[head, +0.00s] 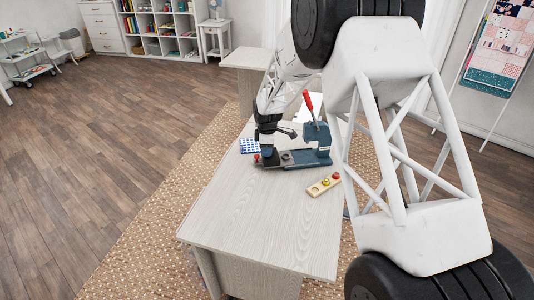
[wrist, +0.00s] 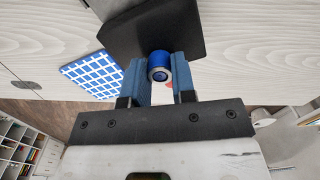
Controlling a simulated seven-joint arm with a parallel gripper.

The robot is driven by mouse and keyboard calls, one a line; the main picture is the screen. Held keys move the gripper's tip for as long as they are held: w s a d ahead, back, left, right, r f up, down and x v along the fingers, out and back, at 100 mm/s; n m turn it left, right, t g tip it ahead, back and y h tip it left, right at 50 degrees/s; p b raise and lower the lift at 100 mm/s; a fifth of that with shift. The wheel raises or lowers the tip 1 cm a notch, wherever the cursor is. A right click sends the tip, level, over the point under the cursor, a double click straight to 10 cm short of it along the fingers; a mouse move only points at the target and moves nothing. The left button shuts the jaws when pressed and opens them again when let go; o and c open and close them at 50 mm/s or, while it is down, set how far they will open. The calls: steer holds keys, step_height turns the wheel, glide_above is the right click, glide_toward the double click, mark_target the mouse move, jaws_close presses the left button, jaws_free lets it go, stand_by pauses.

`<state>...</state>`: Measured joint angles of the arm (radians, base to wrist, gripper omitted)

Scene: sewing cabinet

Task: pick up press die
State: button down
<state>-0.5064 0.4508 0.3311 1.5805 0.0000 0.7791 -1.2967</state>
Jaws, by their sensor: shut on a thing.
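My gripper (head: 268,150) is low over the left end of the blue-grey hand press (head: 318,140) with its red lever, on the table. In the wrist view, the two blue-padded fingers of my gripper (wrist: 160,80) are shut on the press die (wrist: 160,62), a small blue cylinder with a pale metal ring at its near end. The die sits between the fingertips. A dark flat plate (wrist: 150,30) shows behind it. In the head view, my gripper hides the die. I cannot tell whether the die touches what is under it.
A blue and white checked sheet (head: 249,146) lies left of the press. A wooden block (head: 323,187) with red and yellow knobs lies in front of the press at right. The near part of the pale table (head: 255,220) is clear.

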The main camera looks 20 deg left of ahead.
steer(key=shift+r, duration=0.1)
steer(key=shift+r, duration=1.8)
steer(key=s+d, duration=0.3)
steer(key=s, duration=0.4)
steer(key=s+d+r, duration=0.1)
steer(key=s+d, duration=0.3)
steer(key=s, duration=0.3)
steer(key=shift+d, duration=0.25)
steer(key=shift+d, duration=0.1)
